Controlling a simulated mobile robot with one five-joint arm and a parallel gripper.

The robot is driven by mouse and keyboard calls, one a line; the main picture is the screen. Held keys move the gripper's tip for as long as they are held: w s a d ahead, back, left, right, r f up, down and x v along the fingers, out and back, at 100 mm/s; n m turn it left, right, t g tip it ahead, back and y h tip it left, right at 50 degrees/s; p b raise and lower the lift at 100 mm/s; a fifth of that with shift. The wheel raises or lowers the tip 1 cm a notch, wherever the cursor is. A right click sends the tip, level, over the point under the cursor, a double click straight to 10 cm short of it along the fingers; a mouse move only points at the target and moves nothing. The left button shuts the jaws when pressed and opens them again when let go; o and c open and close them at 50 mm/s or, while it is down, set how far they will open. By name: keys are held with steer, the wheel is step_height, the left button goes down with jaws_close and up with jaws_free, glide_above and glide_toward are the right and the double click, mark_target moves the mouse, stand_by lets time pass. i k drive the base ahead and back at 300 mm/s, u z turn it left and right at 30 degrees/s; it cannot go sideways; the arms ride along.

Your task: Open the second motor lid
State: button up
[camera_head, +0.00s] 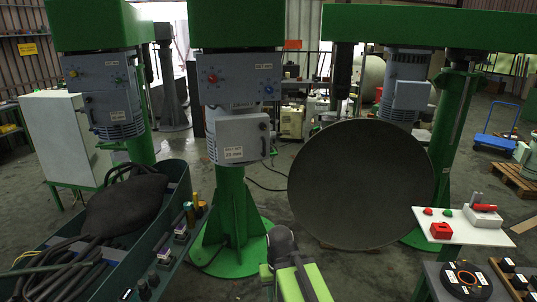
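Three motor units hang from green machine heads. The middle one has a grey-blue control panel (239,80) with a red knob on the left and a blue knob on the right. Below it is a box-like grey lid (236,138) with a dark handle (264,128) at its right side and a white label low on its front. The lid looks closed. The left motor (111,104) and the right motor (408,95) have similar boxes. A dark grey and green part at the bottom centre looks like my arm. I make out no gripper fingers, and nothing touches the middle lid.
A large dark disc (361,185) stands right of the middle green column (231,205). A bin (172,218) with a black bag and hoses fills the lower left. A white shelf (462,232) with red and green parts is at the right. Some floor shows between column and disc.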

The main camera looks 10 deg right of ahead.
mark_target(239, 139)
steer(key=z, duration=0.55)
steer(key=i, duration=0.7)
steer(key=u, duration=2.85)
steer(key=i, duration=0.1)
steer(key=z, duration=0.95)
steer(key=k, duration=0.15)
steer(key=u, duration=0.85)
steer(key=i, duration=0.5)
steer(key=u, duration=0.25)
steer(key=k, duration=0.45)
steer(key=z, duration=0.1)
